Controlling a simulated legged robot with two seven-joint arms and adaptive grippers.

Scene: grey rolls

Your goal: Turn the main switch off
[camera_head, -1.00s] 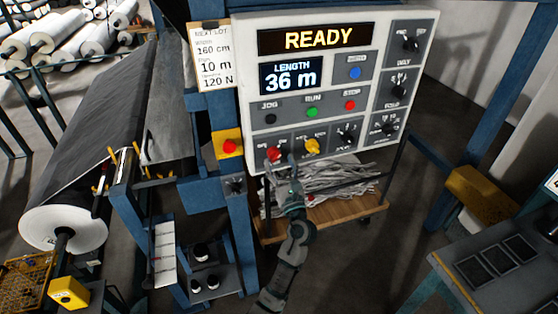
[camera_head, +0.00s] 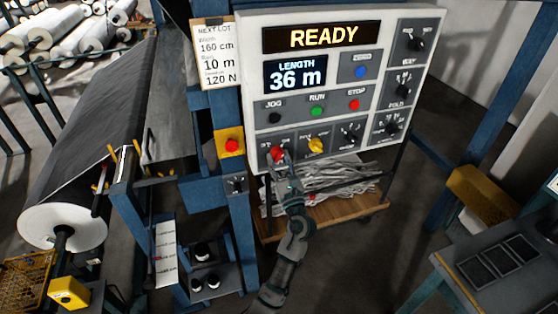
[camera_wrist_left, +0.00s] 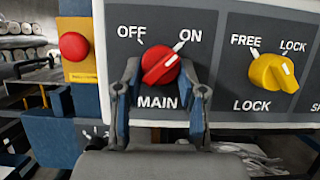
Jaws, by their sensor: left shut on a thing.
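The main switch is a red knob (camera_wrist_left: 160,66) on the control panel, labelled MAIN, with OFF at its upper left and ON at its upper right. Its white mark points up and right toward ON. In the head view the red knob (camera_head: 278,154) sits at the panel's lower left. My left gripper (camera_wrist_left: 161,70) is shut on the knob, one finger on each side of it. In the head view my left gripper (camera_head: 282,164) partly covers the knob's label. My right gripper is in neither view.
A yellow LOCK knob (camera_wrist_left: 272,72) sits right of the main switch, its mark toward LOCK. A red push button (camera_wrist_left: 74,46) on a yellow plate is at the left. The panel display (camera_head: 310,37) reads READY; the length display (camera_head: 296,75) reads 36 m.

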